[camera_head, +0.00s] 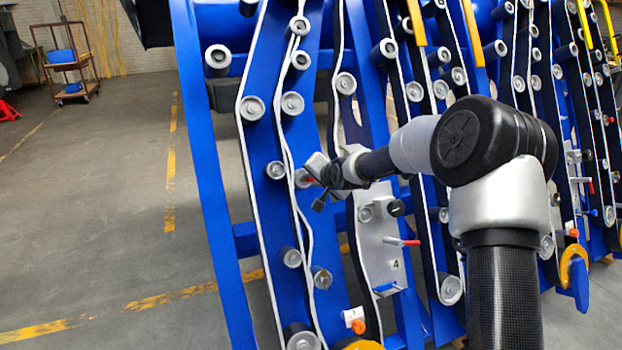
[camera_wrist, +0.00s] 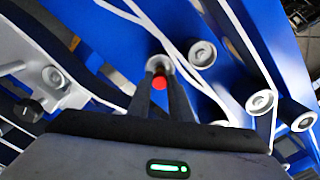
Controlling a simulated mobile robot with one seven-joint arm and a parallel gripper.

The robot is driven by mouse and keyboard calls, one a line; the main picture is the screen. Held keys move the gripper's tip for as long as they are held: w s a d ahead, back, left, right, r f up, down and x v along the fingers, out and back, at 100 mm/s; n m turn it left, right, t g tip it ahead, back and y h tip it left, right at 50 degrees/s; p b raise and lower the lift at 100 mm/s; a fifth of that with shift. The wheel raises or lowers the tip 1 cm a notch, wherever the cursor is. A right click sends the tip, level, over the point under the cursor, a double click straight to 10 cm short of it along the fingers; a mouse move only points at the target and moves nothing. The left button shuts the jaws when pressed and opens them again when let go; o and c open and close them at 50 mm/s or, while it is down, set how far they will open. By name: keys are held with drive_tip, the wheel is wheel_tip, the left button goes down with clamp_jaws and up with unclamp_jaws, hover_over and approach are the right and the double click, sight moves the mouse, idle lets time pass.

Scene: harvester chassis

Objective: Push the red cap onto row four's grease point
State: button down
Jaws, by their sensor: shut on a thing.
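My gripper (camera_head: 314,182) is at the left of the arm, in front of a blue beam, up and left of the plate marked 4 (camera_head: 379,245). In the wrist view its two dark fingers (camera_wrist: 160,88) are closed around the small round red cap (camera_wrist: 160,82). A speck of red shows at the fingertips in the head view. A grey roller end (camera_wrist: 160,64) lies just beyond the cap; I cannot tell whether they touch. The plate bears a black knob (camera_head: 396,208), a grey roller (camera_head: 365,213) and a red-handled lever (camera_head: 410,243). I cannot make out which part is the grease point.
Blue beams with white belts and several grey rollers (camera_wrist: 202,53) surround the gripper. An orange knob (camera_head: 358,326) beside a white tag sits low down. A similar plate with a red lever stands farther right. Open floor (camera_head: 110,220) lies to the left, with a cart (camera_head: 72,65) at the back.

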drive_tip(key=shift+s+r, duration=0.1)
drive_tip(key=shift+s, duration=0.05)
idle(0.3)
drive_tip(key=shift+b+x, duration=0.3)
drive_tip(key=shift+x, duration=0.65)
drive_tip(key=shift+b+x, duration=0.55)
drive_tip(key=shift+x, duration=0.6)
idle(1.3)
drive_tip(key=c, duration=1.5)
unclamp_jaws()
drive_tip(key=shift+c, duration=0.2)
drive_tip(key=p+v, duration=0.4)
drive_tip(key=v, duration=1.3)
drive_tip(key=shift+s, duration=0.2)
drive_tip(key=shift+d, duration=0.1)
